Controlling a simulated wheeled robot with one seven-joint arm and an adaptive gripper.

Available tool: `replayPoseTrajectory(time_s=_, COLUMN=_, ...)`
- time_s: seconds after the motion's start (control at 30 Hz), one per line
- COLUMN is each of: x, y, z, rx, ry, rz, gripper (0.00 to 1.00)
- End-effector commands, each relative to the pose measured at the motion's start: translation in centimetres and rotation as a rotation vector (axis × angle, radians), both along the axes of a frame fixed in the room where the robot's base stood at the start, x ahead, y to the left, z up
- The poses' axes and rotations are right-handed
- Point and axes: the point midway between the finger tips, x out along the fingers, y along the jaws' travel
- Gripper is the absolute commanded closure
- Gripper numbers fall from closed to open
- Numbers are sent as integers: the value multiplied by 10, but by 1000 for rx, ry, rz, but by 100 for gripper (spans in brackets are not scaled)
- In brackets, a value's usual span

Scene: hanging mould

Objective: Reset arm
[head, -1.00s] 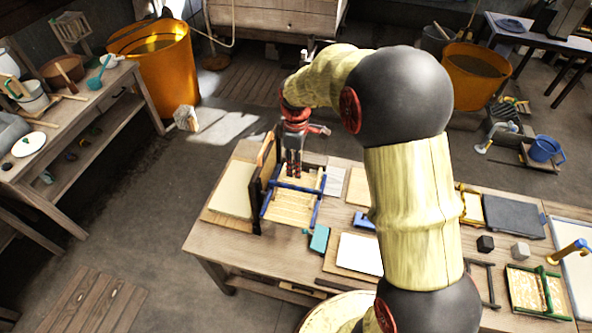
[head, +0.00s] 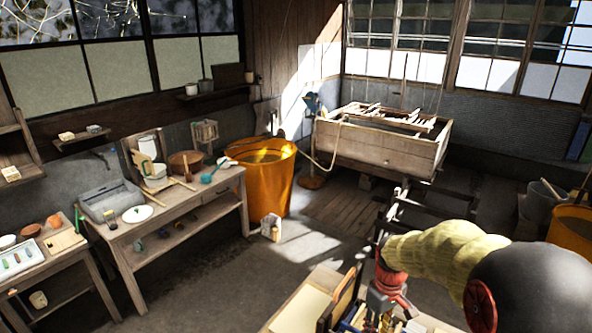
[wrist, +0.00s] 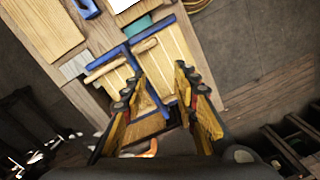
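In the wrist view, my gripper (wrist: 155,82) is open, with its two fingers apart and nothing seen held between them. Beyond the fingertips is a wooden-slatted frame with blue bars (wrist: 128,57), lying over the work table. I cannot tell the exact gap between the fingertips and the frame. In the head view, my gripper (head: 379,318) is at the bottom edge, cut off, below my bent arm. The frame is mostly out of that view.
The work table (head: 285,303) shows only at the bottom of the head view. A side table (head: 170,215) with tools stands left. An orange tub (head: 268,180) and a wooden vat (head: 375,145) stand behind. Open floor lies between the tables.

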Motion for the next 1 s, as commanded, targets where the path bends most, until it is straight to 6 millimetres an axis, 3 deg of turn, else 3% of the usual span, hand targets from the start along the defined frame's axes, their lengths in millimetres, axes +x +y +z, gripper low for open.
replayPoseTrajectory(time_s=0.37, x=-92, y=14, z=13, rx=-12, ry=-112, rz=-363, gripper=71)
replayPoseTrajectory(time_s=0.7, x=-179, y=26, z=-13, rx=37, ry=-316, rz=-524, gripper=71)
replayPoseTrajectory(time_s=0.87, x=-205, y=30, z=-30, rx=65, ry=-424, rz=-510, gripper=71)
replayPoseTrajectory(time_s=1.0, x=-214, y=32, z=-34, rx=88, ry=-509, rz=-500, gripper=71)
